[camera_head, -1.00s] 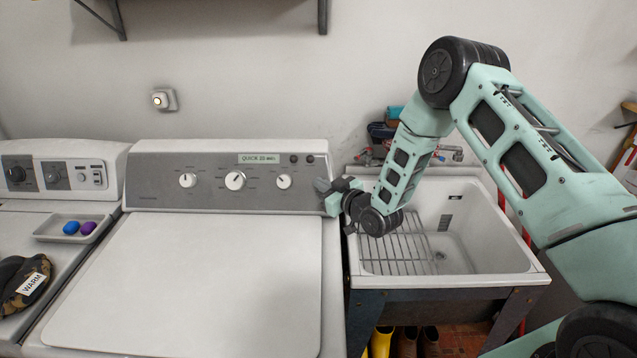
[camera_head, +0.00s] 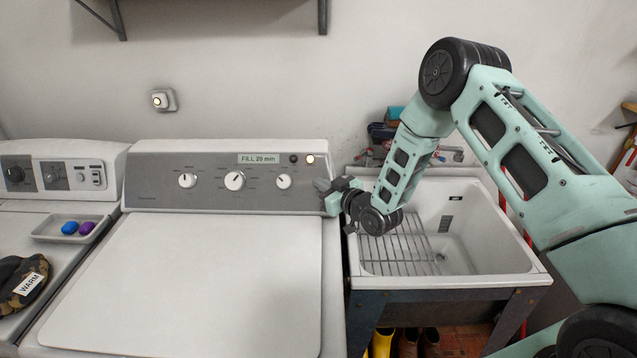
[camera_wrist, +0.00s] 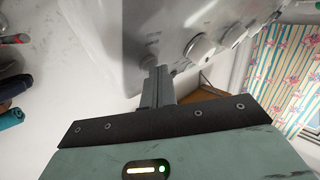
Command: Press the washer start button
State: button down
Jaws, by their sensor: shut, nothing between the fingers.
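The white washer (camera_head: 210,280) stands in the middle of the head view, with a grey control panel (camera_head: 215,200) at its back. At the panel's upper right, a round button (camera_head: 310,159) glows warm white beside a dark round one (camera_head: 293,159). The small green display (camera_head: 258,159) reads "FILL 29 min". My gripper (camera_head: 321,186) is shut and empty at the panel's right end, just below the lit button. In the wrist view my closed fingers (camera_wrist: 155,85) point at a round control on the panel; whether they touch it I cannot tell.
Three dials (camera_head: 235,180) line the panel. A second machine (camera_head: 60,175) is on the left, with a tray (camera_head: 48,229) holding blue and purple items and a camouflage cap (camera_head: 12,280) labelled WARM. A utility sink (camera_head: 480,235) with a wire rack stands right, under my arm.

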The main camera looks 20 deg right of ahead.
jog(key=shift+s, duration=0.1)
jog(key=shift+s+a+r, duration=0.2)
jog(key=shift+s+r, duration=0.2)
jog(key=shift+s, duration=0.2)
jog(key=shift+s+a+r+p, duration=0.25)
jog(key=shift+s+r, duration=0.15)
jog(key=shift+s, duration=0.3)
jog(key=shift+s+a+r+p, duration=0.2)
jog(key=shift+s+r+p, duration=0.1)
jog(key=shift+s+r, duration=0.25)
jog(key=shift+s+a+r+p, duration=0.25)
jog(key=shift+s+r, duration=0.05)
jog(key=shift+s, duration=0.5)
